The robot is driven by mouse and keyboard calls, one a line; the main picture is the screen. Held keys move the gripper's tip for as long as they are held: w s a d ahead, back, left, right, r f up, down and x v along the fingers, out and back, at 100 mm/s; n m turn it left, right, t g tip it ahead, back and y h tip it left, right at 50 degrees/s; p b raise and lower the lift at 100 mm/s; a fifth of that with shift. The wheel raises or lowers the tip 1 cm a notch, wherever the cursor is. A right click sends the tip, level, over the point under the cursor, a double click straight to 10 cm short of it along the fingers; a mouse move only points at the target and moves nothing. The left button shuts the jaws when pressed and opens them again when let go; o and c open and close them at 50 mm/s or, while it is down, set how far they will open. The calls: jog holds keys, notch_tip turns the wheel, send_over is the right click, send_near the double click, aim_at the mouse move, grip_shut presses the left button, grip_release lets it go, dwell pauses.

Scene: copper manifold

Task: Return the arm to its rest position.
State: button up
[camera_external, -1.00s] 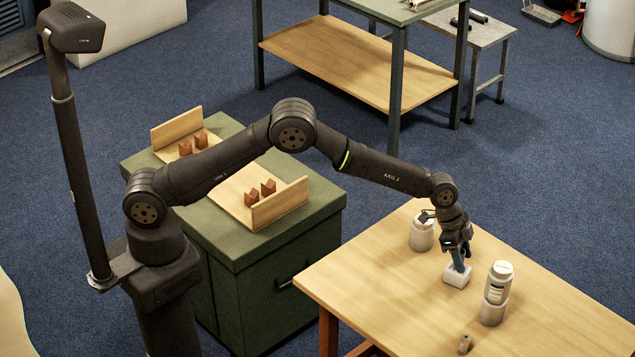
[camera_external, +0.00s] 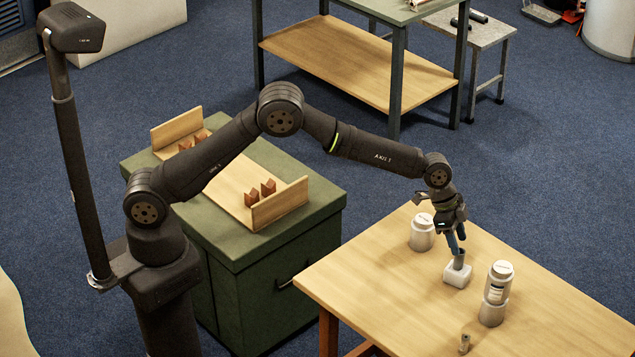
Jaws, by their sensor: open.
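My gripper (camera_external: 457,249) is at the end of my arm, above the wooden table (camera_external: 400,292), with its fingers pointing down. It is open and empty. Just below its fingertips, a small grey cylindrical piece (camera_external: 459,259) stands upright in a white block (camera_external: 457,275) on the table. The fingers look just clear of the piece's top, though the gap is small and hard to judge.
A white jar (camera_external: 422,233) stands behind and left of the block. A taller labelled white bottle (camera_external: 498,283) sits on a round base to the right. A green cabinet (camera_external: 245,248) with wooden racks is beside my arm.

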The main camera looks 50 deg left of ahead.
aim_at(462, 257)
jog(key=x, duration=0.6)
jog(key=shift+f, duration=0.2)
jog(key=r, duration=0.5)
jog(key=shift+s+d, duration=0.15)
jog(key=shift+s, duration=0.15)
jog(key=s+d+r, duration=0.2)
jog(key=s+r, duration=0.5)
jog(key=s, duration=0.4)
jog(key=s+a+f, duration=0.6)
jog(key=s, duration=0.4)
jog(key=shift+m, duration=0.5)
jog(key=w+f, duration=0.2)
jog(key=w, duration=0.1)
jog(key=w+a+f, duration=0.1)
jog(key=w+f, duration=0.1)
jog(key=w, duration=0.2)
jog(key=w+a+f, duration=0.1)
jog(key=w+f, duration=0.1)
jog(key=w, duration=0.1)
jog(key=shift+w+a+f, duration=0.15)
jog(key=shift+w+f, duration=0.05)
jog(key=shift+w, duration=0.15)
jog(key=s+d+r, duration=0.2)
jog(key=s+r, duration=0.5)
jog(key=s, duration=0.3)
jog(key=w+d+r, duration=0.2)
jog(key=w+d, duration=0.2)
jog(key=w, duration=0.1)
jog(key=shift+d+r+n, duration=0.25)
jog(key=shift+d+n, duration=0.05)
